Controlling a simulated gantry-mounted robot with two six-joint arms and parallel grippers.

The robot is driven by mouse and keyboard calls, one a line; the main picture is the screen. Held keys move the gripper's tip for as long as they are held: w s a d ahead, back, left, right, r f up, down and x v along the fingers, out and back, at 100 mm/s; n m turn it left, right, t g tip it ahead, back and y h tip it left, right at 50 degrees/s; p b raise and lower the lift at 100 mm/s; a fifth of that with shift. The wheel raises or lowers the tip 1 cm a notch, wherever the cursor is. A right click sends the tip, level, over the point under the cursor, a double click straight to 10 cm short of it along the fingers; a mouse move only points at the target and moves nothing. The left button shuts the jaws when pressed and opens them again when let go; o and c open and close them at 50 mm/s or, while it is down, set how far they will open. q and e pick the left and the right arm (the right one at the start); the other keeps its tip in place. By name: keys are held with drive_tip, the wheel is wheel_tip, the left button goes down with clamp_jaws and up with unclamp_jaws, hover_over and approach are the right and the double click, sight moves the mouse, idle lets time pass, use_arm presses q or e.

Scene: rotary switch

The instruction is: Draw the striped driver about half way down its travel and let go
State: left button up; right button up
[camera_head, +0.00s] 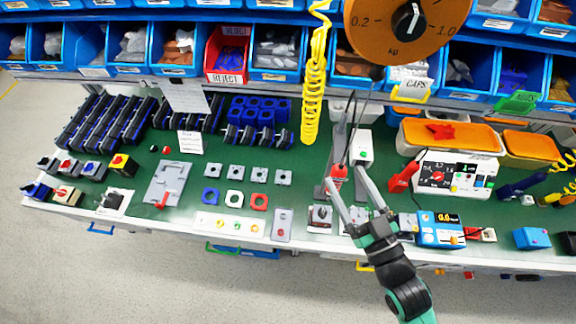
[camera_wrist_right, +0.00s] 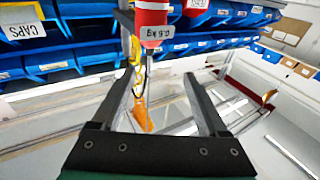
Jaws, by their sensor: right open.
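The striped driver is a red and white cylinder marked 0.6 kg (camera_wrist_right: 152,22) at the top of the right wrist view. In the head view a small red body on a dark cable (camera_head: 338,171), which appears to be it, hangs over the middle of the bench. My right gripper (camera_head: 343,178) reaches up to it from below with its fingers spread. In the wrist view the open jaws (camera_wrist_right: 160,80) point toward the driver, which shows beyond the fingertips. I see no grip on it; exact contact cannot be told. My left gripper is not in view.
A coiled yellow hose (camera_head: 314,90) hangs left of the driver. An orange kg dial (camera_head: 405,25) is at the top. A white tester (camera_head: 455,175) and a blue meter (camera_head: 440,229) stand to the right. Another red cylinder (camera_wrist_right: 197,8) shows in the wrist view.

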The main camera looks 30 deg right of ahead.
drive_tip(key=s+f+g+b, duration=0.15)
drive_tip(key=s+f, duration=0.25)
drive_tip(key=f, duration=0.4)
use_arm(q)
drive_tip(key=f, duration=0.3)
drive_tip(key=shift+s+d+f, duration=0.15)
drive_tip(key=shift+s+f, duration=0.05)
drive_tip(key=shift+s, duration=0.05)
use_arm(e)
drive_tip(key=w+d, duration=0.2)
drive_tip(key=w, duration=1)
drive_tip(key=shift+d, duration=0.35)
drive_tip(key=shift+r, duration=0.1)
drive_tip(key=shift+c, duration=0.4)
clamp_jaws()
use_arm(q)
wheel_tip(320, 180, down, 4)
drive_tip(key=b, duration=0.3)
drive_tip(key=shift+b, duration=0.4)
use_arm(e)
wheel_tip(320, 180, down, 6)
